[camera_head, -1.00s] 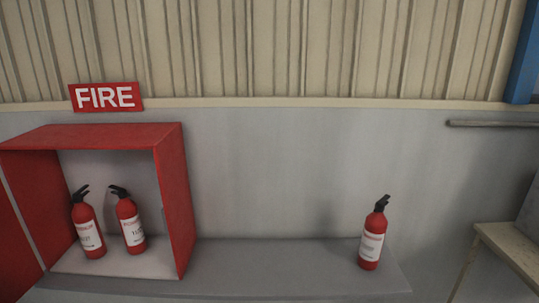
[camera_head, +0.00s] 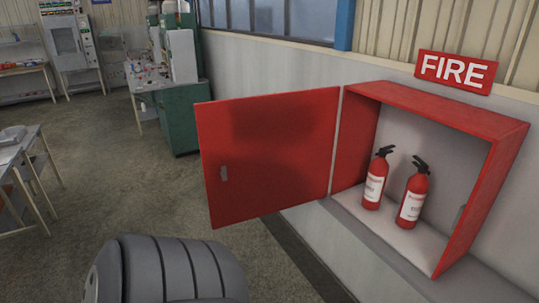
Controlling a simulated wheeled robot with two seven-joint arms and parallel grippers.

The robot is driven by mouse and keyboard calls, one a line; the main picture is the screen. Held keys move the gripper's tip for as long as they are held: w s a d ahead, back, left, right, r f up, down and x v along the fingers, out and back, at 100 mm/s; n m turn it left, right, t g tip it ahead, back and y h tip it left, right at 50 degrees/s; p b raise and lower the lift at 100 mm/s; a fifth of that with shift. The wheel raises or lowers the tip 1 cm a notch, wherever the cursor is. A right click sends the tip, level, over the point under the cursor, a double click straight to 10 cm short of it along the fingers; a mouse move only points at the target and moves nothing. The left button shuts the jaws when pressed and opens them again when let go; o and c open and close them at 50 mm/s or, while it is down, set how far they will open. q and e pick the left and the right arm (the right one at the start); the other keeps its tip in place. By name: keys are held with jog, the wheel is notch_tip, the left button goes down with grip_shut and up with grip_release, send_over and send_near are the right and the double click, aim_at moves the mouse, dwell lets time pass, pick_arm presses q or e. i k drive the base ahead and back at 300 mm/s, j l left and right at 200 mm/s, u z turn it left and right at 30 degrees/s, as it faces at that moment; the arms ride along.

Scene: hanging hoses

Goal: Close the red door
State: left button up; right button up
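The red door (camera_head: 268,150) stands wide open, swung out to the left of the red cabinet (camera_head: 497,190). Its hinge side meets the cabinet's left edge, and a small grey handle (camera_head: 224,173) shows near its free left edge. Two red fire extinguishers (camera_head: 374,180) stand upright inside the cabinet, the second one (camera_head: 413,195) to the right. A grey ribbed rounded part, which seems to be mine, shows at the bottom left, below and apart from the door. Neither gripper is in view.
A grey ledge (camera_head: 385,262) runs under the cabinet along the wall. A red FIRE sign (camera_head: 456,72) hangs above. A green cabinet (camera_head: 176,120) and workbenches stand at the back left. A table (camera_head: 20,170) is at the left edge. The floor (camera_head: 105,180) between is clear.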

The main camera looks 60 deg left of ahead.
aim_at(275, 150)
jog(key=j, duration=0.6)
jog(key=k+j+z, duration=0.1)
jog(key=j, duration=0.5)
jog(key=k+j+z, duration=0.1)
jog(key=j, duration=0.5)
jog(key=k+j, duration=0.1)
jog(key=j, duration=0.5)
jog(key=k+j+z, duration=0.1)
jog(key=j, duration=0.5)
jog(key=k+j, duration=0.15)
jog(key=j, duration=0.4)
jog(key=k+j+z, duration=0.1)
jog(key=j, duration=0.5)
jog(key=k+j, duration=0.15)
jog(key=j, duration=0.4)
jog(key=k+z, duration=0.1)
jog(key=k, duration=0.5)
